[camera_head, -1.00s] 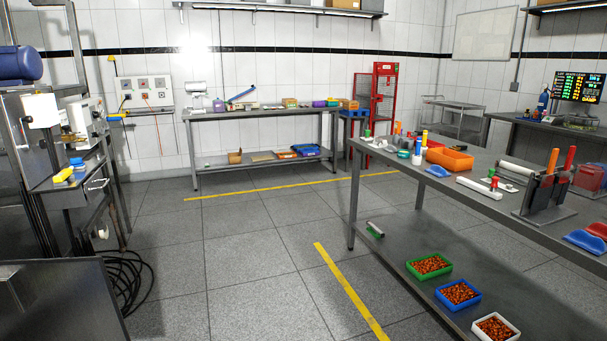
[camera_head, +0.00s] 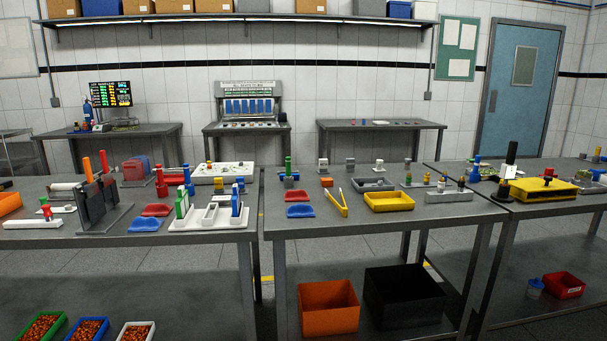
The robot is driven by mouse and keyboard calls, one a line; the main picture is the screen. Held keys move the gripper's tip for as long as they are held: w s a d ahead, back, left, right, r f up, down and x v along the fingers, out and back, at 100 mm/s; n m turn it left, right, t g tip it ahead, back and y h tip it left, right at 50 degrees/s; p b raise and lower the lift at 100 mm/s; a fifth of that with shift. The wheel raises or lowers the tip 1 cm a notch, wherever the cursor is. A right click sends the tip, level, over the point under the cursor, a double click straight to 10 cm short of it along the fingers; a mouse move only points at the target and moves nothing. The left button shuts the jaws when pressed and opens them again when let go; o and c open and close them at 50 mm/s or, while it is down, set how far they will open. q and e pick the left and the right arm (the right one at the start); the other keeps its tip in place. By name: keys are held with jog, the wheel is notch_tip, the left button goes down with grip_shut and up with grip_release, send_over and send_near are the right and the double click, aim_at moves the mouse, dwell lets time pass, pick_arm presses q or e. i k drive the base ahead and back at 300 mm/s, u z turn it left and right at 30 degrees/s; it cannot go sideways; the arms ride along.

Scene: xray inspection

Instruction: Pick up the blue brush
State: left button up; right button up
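No blue thing here is clear enough for me to name it the brush for certain. An upright blue piece (camera_head: 236,202) stands at the right end of a white tray (camera_head: 246,221) on the left table, with a green and white piece (camera_head: 182,205) at the tray's other end. A blue upright handle (camera_head: 188,180) stands behind that tray. Another blue upright thing (camera_head: 475,170) stands on the right table, too small to make out. Neither of my grippers is in view.
Work tables stand in a row: left (camera_head: 130,238), middle (camera_head: 345,228) and right (camera_head: 560,203). Blue scoop-like pieces (camera_head: 145,225) and a yellow bin (camera_head: 389,202) lie on top. An orange bin (camera_head: 328,308) and a black bin (camera_head: 405,297) sit below. A narrow gap separates left and middle tables.

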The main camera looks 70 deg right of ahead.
aim_at(186, 168)
jog(key=z, duration=1.65)
